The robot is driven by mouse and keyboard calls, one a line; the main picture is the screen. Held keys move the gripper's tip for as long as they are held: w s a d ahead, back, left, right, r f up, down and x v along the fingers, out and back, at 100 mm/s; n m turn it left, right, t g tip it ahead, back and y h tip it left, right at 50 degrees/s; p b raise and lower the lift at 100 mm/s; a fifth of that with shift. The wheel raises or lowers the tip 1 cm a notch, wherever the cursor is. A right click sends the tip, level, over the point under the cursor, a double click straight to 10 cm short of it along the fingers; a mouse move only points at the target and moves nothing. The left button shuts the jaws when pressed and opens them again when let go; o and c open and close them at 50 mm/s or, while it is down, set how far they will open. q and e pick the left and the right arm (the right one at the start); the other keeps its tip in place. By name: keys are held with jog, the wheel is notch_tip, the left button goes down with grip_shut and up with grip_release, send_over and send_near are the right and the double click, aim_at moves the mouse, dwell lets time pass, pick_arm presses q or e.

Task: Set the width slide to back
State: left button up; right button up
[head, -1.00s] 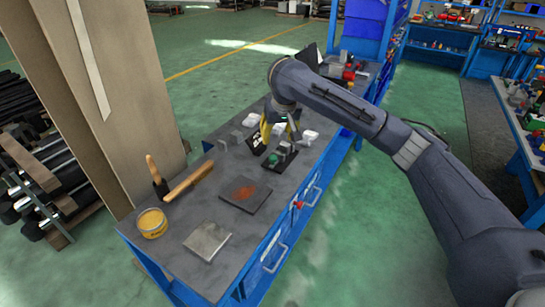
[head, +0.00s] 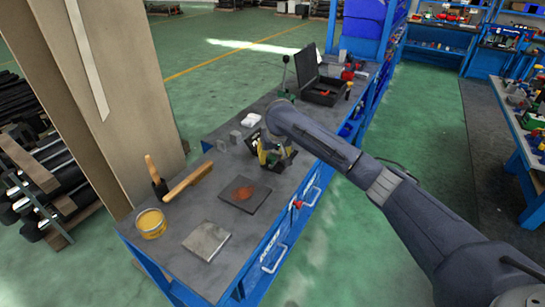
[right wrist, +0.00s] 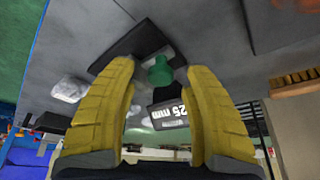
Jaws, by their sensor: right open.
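My right gripper (head: 267,160) is low over the workbench (head: 255,212), at a small dark stand (head: 286,158) that it partly hides in the head view. In the right wrist view its two yellow fingers (right wrist: 160,115) are spread apart, with a round green knob (right wrist: 160,72) and a white "25 mm" label (right wrist: 171,112) showing between them. The knob is on or beside a dark plate (right wrist: 128,50). I cannot tell whether the fingers touch anything. I cannot pick out the width slide for sure, nor its setting. My left gripper is not in view.
Small grey blocks (head: 235,137) and a white item (head: 250,120) stand behind the gripper. An open black case (head: 322,82) is farther back. Nearer are a rust-marked dark plate (head: 245,193), a metal plate (head: 207,240), a yellow tin (head: 151,223) and a brush (head: 188,182).

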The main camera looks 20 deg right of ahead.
jog(key=shift+f, duration=0.15)
grip_shut()
dwell(0.4)
dwell(0.4)
